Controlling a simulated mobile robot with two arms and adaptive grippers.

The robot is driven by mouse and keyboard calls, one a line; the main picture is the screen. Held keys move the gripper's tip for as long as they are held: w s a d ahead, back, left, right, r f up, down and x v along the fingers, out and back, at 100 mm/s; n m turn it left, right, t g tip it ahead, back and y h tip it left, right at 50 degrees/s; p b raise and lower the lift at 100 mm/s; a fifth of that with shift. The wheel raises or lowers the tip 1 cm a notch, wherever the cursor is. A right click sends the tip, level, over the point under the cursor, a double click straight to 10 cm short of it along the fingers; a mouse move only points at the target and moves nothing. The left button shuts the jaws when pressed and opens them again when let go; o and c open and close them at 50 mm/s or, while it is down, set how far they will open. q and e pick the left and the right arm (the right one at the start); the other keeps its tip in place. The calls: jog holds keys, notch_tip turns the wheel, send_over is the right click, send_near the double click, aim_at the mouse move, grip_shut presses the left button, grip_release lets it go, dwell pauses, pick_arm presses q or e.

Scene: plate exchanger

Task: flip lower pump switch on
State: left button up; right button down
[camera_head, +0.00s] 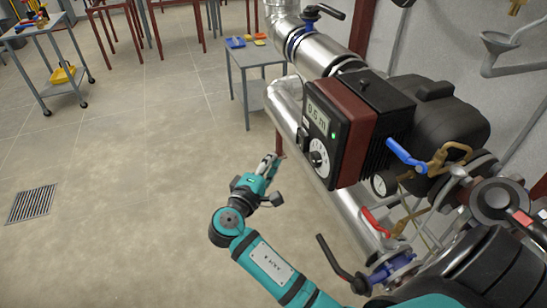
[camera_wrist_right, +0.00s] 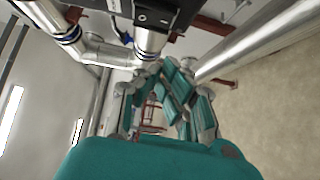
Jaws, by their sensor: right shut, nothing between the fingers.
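A pump with a dark red and black housing (camera_head: 352,125) is mounted on the pipes in the head view. Its black front face has a lit display (camera_head: 317,115), a small green light and a round white dial with a black knob (camera_head: 318,153). The knob's exact setting is too small to read. My right gripper (camera_head: 270,162) is shut and empty, in front of and left of the dial, apart from it. In the right wrist view its fingers (camera_wrist_right: 167,75) are together, below the black pump box (camera_wrist_right: 155,14). My left gripper is not in view.
A blue valve lever (camera_head: 405,155), a red lever (camera_head: 375,222) and a black lever (camera_head: 335,258) stick out around the pump. A silver pipe (camera_head: 345,212) runs below it. A grey table (camera_head: 255,57) stands behind.

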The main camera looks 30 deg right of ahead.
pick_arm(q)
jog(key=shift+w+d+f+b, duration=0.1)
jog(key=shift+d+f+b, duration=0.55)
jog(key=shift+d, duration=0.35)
pick_arm(e)
jog(key=v, duration=0.6)
jog(key=shift+s+f, duration=0.15)
jog(key=shift+f, duration=0.25)
jog(key=shift+a, duration=0.15)
